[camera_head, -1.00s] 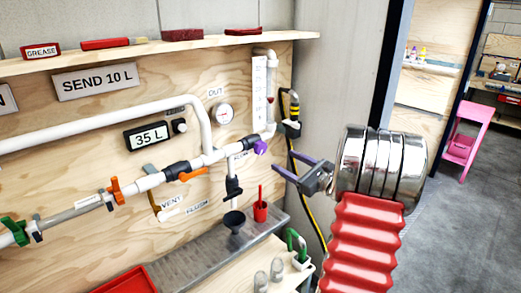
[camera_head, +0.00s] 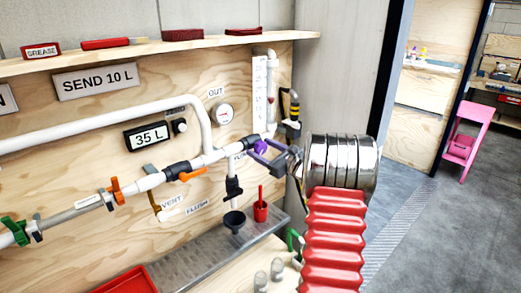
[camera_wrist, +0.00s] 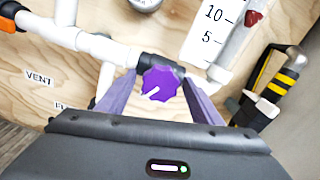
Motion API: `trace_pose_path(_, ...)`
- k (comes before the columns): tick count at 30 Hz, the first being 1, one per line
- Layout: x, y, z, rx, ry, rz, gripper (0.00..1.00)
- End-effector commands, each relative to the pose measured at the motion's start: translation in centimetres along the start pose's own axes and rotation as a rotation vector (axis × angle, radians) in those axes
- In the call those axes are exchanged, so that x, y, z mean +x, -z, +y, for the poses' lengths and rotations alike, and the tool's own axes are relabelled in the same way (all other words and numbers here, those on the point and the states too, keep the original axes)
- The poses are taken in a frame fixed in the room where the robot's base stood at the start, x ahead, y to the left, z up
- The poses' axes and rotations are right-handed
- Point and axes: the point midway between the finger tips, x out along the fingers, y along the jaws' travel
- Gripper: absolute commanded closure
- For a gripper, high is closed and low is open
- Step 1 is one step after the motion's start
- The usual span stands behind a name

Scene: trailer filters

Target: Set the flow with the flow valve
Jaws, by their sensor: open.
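The flow valve is a purple knob (camera_head: 260,146) at the right end of the white pipe on the plywood wall. In the wrist view the purple knob (camera_wrist: 159,83) faces me, with a white pointer mark aimed to the lower left. My gripper (camera_head: 262,151) is open, and its purple fingers reach toward the wall at the knob. In the wrist view the fingers of my gripper (camera_wrist: 158,95) stand on either side of the knob, with a visible gap at each side. The flow scale (camera_wrist: 214,35) shows 10 and 5, with a red marker (camera_wrist: 253,18) beside it.
Orange valve handles (camera_head: 192,174) and a green one (camera_head: 14,232) sit along the pipe. A yellow-black tool (camera_wrist: 270,88) hangs right of the knob.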

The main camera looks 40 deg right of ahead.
Motion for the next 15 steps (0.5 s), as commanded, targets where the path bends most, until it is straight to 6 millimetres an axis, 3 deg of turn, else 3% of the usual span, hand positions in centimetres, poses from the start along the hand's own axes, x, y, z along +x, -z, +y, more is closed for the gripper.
trace_pose_path(12, 0.81, 0.02, -0.02, 0.0, 0.001, 0.001, 0.4)
trace_pose_path(15, 0.8, 0.01, -0.03, 0.0, 0.001, 0.001, 0.47)
